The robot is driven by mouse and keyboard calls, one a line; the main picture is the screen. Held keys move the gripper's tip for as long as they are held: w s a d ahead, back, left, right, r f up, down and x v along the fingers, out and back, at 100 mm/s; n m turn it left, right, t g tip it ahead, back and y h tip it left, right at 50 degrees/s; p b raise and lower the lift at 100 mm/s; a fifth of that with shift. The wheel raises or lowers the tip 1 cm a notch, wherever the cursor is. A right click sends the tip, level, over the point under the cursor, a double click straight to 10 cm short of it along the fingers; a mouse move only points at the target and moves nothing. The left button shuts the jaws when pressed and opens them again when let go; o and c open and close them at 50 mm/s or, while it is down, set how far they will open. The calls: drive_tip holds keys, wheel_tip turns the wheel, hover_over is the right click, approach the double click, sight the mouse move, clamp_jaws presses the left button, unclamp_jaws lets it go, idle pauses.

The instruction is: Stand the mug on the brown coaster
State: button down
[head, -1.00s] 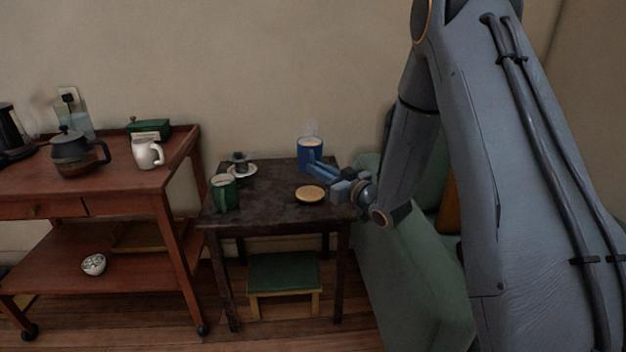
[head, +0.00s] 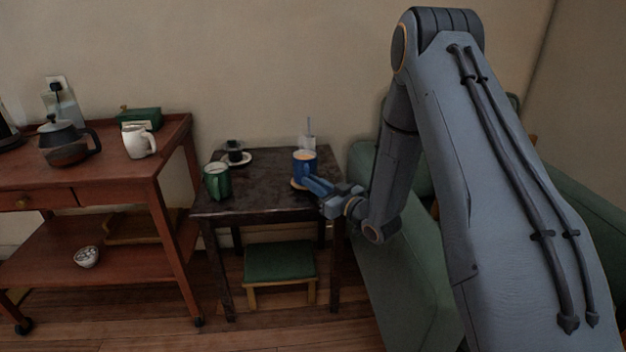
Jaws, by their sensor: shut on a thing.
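A blue mug (head: 304,166) with a light brown drink in it is upright at the right part of the dark table (head: 250,200). My gripper (head: 316,185) is shut on the mug from its lower right side. The round brown coaster (head: 294,184) shows as a thin edge just below the mug, left of my fingers. The mug and my gripper hide most of it. I cannot tell whether the mug's base touches the coaster or is slightly above it.
A green mug (head: 217,182) stands at the table's left edge. A dark cup on a white saucer (head: 241,160) and a clear glass (head: 307,143) stand behind. A red-brown trolley (head: 88,170) is at left, a green sofa (head: 385,275) at right. The table's middle is clear.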

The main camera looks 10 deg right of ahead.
drive_tip(key=c, duration=1.8)
unclamp_jaws()
drive_tip(key=shift+f, duration=0.1)
